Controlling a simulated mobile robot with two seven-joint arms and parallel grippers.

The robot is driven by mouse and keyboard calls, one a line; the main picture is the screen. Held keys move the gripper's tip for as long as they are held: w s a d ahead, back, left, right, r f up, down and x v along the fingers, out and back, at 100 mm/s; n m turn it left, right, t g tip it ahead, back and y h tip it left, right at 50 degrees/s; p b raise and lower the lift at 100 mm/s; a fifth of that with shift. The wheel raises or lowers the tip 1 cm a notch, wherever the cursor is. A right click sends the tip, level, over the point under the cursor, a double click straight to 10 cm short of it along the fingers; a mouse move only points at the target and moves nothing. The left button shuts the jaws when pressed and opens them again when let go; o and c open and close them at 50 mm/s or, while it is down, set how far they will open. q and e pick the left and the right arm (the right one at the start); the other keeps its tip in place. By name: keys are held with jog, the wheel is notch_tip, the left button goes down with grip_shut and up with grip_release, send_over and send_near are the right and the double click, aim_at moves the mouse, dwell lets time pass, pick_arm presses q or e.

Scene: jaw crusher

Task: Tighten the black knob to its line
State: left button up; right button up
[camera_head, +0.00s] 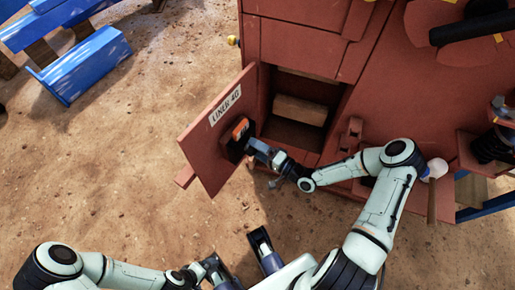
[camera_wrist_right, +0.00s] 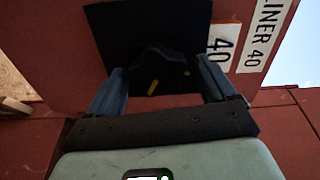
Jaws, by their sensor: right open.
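The black knob (camera_wrist_right: 165,66) is dark against a black square plate (camera_wrist_right: 110,25) on the red door (camera_head: 205,150). My right gripper (camera_wrist_right: 160,85) is open, with one finger to each side of the knob; I cannot tell whether they touch it. Two short yellow marks show at the knob, one upright (camera_wrist_right: 153,88) and one smaller to its right (camera_wrist_right: 187,73); they are apart. In the head view my right gripper (camera_head: 258,150) is at the plate and hides the knob. My left gripper (camera_head: 215,268) is low in the head view, away from the door; its jaw opening is unclear.
The door stands open beside a red machine cavity holding a brownish block (camera_head: 300,110). A white label (camera_head: 226,104) reads "LINER 40". An orange patch (camera_head: 240,128) shows by the black plate. Blue beams (camera_head: 80,65) lie far left. Sandy ground left of the door is clear.

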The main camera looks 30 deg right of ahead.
jog(key=shift+s+d, duration=0.1)
pick_arm(q)
jog(key=shift+s+d+r+p, duration=0.1)
jog(key=shift+s+r+p, duration=0.3)
jog(key=shift+r+p, duration=0.1)
pick_arm(e)
jog(key=v, duration=1.3)
